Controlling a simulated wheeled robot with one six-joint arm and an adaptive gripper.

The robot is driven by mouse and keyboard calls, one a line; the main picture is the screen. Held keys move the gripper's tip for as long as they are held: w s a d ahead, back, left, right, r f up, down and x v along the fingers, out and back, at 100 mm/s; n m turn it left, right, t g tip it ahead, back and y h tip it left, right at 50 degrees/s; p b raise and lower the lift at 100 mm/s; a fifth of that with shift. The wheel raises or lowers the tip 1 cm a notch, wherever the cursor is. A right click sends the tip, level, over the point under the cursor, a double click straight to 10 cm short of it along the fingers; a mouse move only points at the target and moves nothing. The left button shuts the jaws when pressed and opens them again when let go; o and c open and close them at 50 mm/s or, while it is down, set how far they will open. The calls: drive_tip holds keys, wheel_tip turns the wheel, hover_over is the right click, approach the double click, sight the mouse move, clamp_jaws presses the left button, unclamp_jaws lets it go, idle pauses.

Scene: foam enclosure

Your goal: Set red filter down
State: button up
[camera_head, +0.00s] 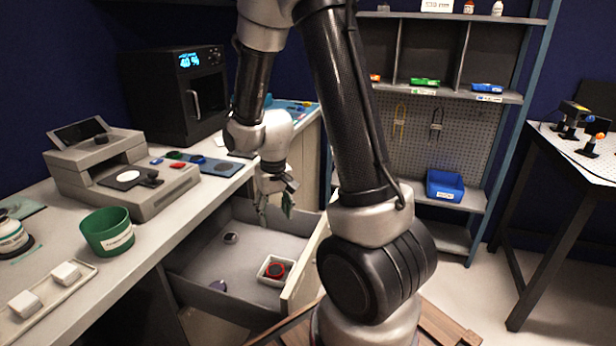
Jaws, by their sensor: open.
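My gripper (275,212) hangs over the drawer, above and apart from the filter. It points down, and its jaws are open with nothing seen between them. The far corner of the drawer is partly hidden behind my arm.
The drawer also holds a small dark round piece (231,238) and a purplish piece (218,286). The counter above carries a green cup (107,231), a grey machine (125,170) and a black oven (175,95). The drawer's middle floor is clear.

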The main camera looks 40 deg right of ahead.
drive_tip(key=s+r+t, duration=0.1)
drive_tip(key=s+r, duration=0.2)
drive_tip(key=r, duration=0.4)
drive_tip(key=s+r+t, duration=0.1)
drive_tip(key=s+r, duration=0.2)
drive_tip(key=r, duration=0.4)
drive_tip(key=s+d+r+n+t, duration=0.1)
drive_tip(key=s+r, duration=0.8)
drive_tip(key=s, duration=0.3)
drive_tip(key=shift+s+d+n, duration=0.2)
drive_tip(key=shift+n, duration=0.1)
